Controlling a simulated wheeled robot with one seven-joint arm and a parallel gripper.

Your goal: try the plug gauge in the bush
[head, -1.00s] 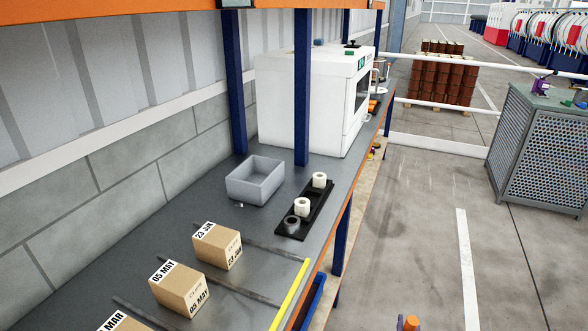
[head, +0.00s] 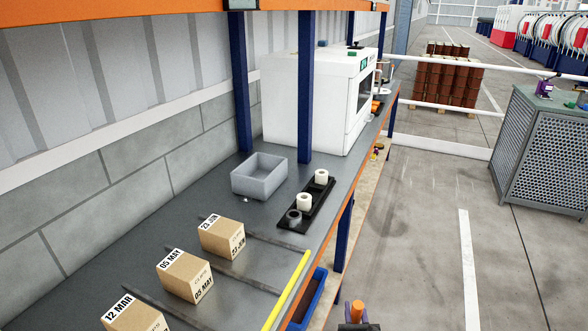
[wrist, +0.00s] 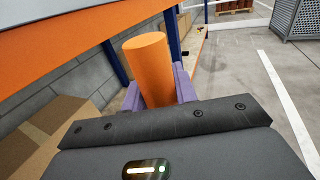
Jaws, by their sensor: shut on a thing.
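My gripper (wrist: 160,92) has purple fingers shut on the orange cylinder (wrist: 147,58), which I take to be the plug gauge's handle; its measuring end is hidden. In the head view the orange cylinder (head: 357,310) stands roughly upright at the bottom edge, just right of the bench front. A dark grey ring (head: 294,215), possibly the bush, sits at the near end of a black rack (head: 312,209) on the bench. Two white hollow cylinders, a nearer one (head: 304,202) and a farther one (head: 321,177), stand in the same rack. My gripper is well short of the rack.
A grey open bin (head: 259,177) stands left of the rack. Several dated cartons (head: 222,237) line the near bench between dark rails. A blue upright (head: 305,90) and a white machine (head: 335,100) stand behind. A blue tray (head: 308,300) hangs below the bench edge.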

